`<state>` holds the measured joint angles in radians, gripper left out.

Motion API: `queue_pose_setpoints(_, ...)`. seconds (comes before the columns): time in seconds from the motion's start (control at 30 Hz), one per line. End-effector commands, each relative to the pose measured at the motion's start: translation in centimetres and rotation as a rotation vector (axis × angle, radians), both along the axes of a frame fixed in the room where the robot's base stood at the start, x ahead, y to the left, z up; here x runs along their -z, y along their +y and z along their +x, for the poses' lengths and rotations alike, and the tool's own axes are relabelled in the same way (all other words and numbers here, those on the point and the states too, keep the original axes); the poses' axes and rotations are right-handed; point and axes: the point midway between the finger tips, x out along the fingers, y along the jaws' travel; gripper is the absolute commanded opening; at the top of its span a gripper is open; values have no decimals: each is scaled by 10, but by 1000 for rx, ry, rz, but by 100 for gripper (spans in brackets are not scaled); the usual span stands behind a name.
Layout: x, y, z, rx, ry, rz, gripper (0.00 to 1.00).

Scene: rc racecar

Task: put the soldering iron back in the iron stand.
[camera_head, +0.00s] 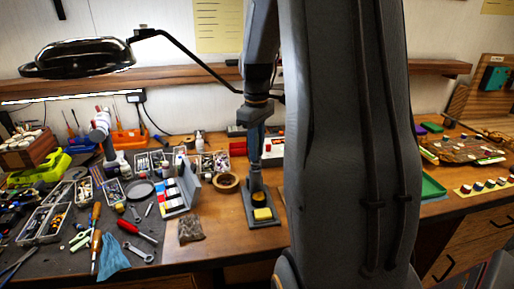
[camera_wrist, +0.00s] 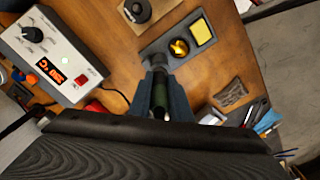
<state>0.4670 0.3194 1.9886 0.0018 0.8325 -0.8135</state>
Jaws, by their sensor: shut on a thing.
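The soldering iron (camera_wrist: 160,98) has a dark green handle, held upright between the fingers of my gripper (camera_wrist: 160,82) in the wrist view. My gripper (camera_head: 255,145) is shut on it and points down over the iron stand in the head view. The iron stand (camera_head: 264,220) is a grey base with a yellow sponge. In the wrist view the stand (camera_wrist: 203,48) also shows a brass-wool cup, and its holder end lies just beyond my fingertips. The iron's tip is hidden, so I cannot tell whether it is inside the holder.
A soldering station (camera_wrist: 50,50) with a lit red display stands left of my gripper in the wrist view. A tape roll (camera_head: 227,183) lies left of the stand. A small bag (camera_head: 191,229) and a cluttered mat of tools lie further left.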

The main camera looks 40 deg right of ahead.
Motion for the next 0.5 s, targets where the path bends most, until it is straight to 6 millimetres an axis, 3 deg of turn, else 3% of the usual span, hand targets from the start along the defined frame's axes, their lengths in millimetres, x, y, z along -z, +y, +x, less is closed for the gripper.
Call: queue_pose_setpoints(0.5, 12, 0, 0, 0, 0, 0, 0)
